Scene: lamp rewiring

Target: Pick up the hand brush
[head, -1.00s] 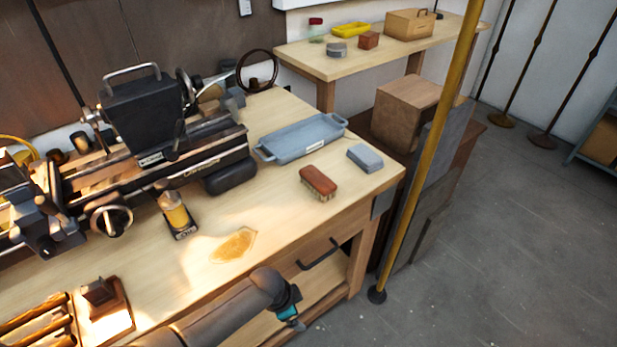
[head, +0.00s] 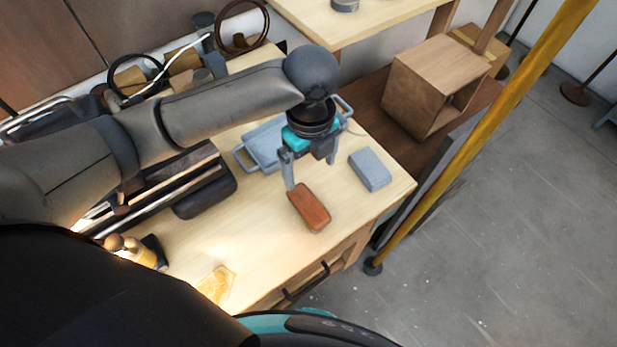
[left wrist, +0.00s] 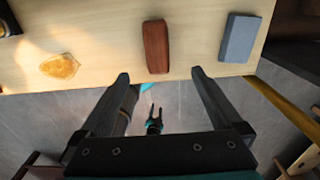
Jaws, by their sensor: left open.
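The hand brush (head: 310,208) lies on the workbench, its reddish-brown wooden back up; its bristles are hidden in this view. My left gripper (head: 311,174) is open and empty, pointing down just above and behind the brush. One finger comes close to the brush's far end in the picture; I cannot tell whether they touch. In the left wrist view the brush (left wrist: 156,46) lies beyond the two spread fingertips (left wrist: 160,73), lined up with the gap between them.
A grey-blue block (head: 369,170) lies right of the brush. A blue tray (head: 246,160) is behind, partly covered by my arm. A dark machine (head: 205,190) stands left. An amber patch (head: 217,283) marks the front. A yellow pole (head: 480,133) rises beyond the bench's right end.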

